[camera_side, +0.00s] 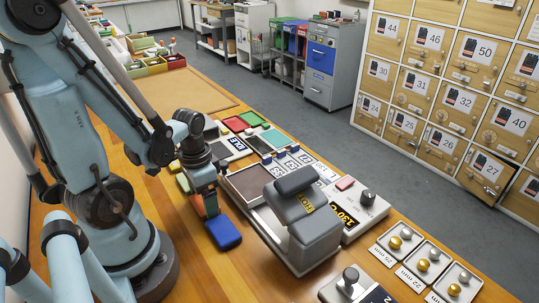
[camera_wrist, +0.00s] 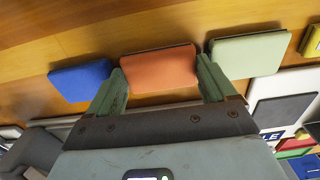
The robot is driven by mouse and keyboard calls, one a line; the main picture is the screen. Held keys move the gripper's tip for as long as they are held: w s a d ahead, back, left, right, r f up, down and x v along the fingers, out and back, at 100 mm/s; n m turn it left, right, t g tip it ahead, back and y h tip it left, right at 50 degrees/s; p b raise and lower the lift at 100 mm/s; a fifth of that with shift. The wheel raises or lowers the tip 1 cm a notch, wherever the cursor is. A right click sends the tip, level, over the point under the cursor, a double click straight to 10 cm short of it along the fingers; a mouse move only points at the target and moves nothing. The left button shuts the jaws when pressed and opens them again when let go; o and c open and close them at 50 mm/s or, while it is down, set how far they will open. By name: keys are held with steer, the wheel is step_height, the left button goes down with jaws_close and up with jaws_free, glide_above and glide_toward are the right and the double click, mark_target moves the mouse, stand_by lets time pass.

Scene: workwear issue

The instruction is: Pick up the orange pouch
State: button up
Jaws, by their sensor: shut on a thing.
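The orange pouch (camera_wrist: 155,68) lies between the two green fingers of my gripper (camera_wrist: 161,76) in the wrist view, one finger against each end. My gripper is shut on it. In the side view my gripper (camera_side: 208,203) points down at the wooden table, and only a small orange part of the pouch shows beside the fingers. I cannot tell whether the pouch touches the table or is slightly above it.
A blue pouch (camera_wrist: 80,80) lies close on one side, also in the side view (camera_side: 223,233). A pale green pouch (camera_wrist: 249,54) lies close on the other side. A grey stamping device (camera_side: 312,235) and trays stand to the right. Bare table lies in front.

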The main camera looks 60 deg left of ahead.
steer(key=shift+r, duration=0.1)
steer(key=shift+r, duration=1.45)
steer(key=d+r, duration=0.8)
steer(key=d, duration=0.3)
step_height(320, 180, up, 8)
steer(key=s, duration=0.1)
glide_above(254, 182)
step_height(254, 182, down, 3)
steer(key=shift+f, duration=5.95)
steer(key=shift+f, duration=0.1)
